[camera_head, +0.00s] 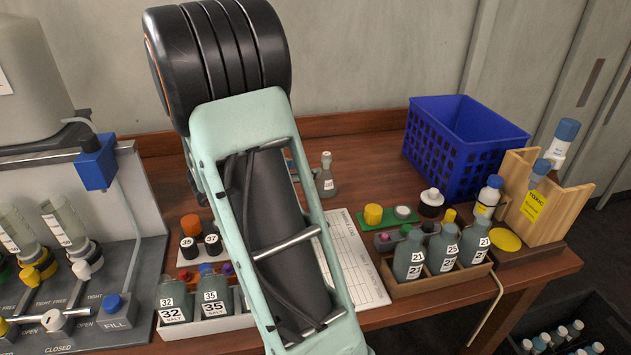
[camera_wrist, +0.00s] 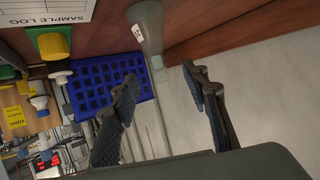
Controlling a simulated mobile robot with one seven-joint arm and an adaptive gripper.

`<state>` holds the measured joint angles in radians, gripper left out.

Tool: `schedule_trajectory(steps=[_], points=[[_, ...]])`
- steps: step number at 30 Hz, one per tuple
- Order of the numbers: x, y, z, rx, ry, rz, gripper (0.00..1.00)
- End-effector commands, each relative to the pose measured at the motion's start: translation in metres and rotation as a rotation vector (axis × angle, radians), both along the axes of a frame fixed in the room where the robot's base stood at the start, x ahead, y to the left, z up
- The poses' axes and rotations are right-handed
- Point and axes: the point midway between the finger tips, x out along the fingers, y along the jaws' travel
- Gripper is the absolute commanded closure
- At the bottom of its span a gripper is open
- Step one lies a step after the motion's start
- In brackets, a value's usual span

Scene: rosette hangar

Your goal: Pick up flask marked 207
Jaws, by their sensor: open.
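A small grey-green conical flask (camera_head: 326,188) with a pale stopper and a white label stands upright on the wooden bench, just right of my arm, in the head view. Its label is too small to read there. In the wrist view the flask (camera_wrist: 149,22) shows at the top, upside down in the picture, with part of its label in sight but not clearly legible. My gripper (camera_wrist: 164,84) is open and empty, its two dark fingers spread on either side of the line to the flask's neck. The flask looks apart from both fingers. In the head view my arm hides most of the gripper.
A blue crate (camera_head: 465,145) stands at the back right. A sample log sheet (camera_head: 350,262) lies in front of the flask. A wooden rack (camera_head: 440,284) of labelled bottles and a yellow-knobbed green block (camera_head: 388,218) stand to the right. More bottles (camera_head: 172,300) stand front left.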

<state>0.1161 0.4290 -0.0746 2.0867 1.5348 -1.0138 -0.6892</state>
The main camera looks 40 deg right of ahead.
Motion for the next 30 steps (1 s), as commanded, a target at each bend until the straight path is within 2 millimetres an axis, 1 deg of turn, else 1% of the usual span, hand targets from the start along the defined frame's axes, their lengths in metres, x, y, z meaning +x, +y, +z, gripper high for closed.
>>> schedule_trajectory(steps=[6, 9, 14, 19, 22, 25, 30], points=[[0.004, -0.031, -0.014, 0.000, 0.000, -0.005, 0.58], [0.007, -0.043, -0.019, 0.000, -0.001, -0.004, 0.58], [0.008, -0.053, -0.022, -0.001, -0.002, -0.002, 0.58], [0.007, -0.075, -0.032, -0.001, -0.001, -0.005, 0.58], [0.010, -0.089, -0.038, -0.001, -0.001, -0.005, 0.58], [0.012, -0.095, -0.039, 0.000, -0.003, -0.002, 0.58], [0.012, -0.095, -0.038, 0.000, -0.003, -0.001, 0.58]])
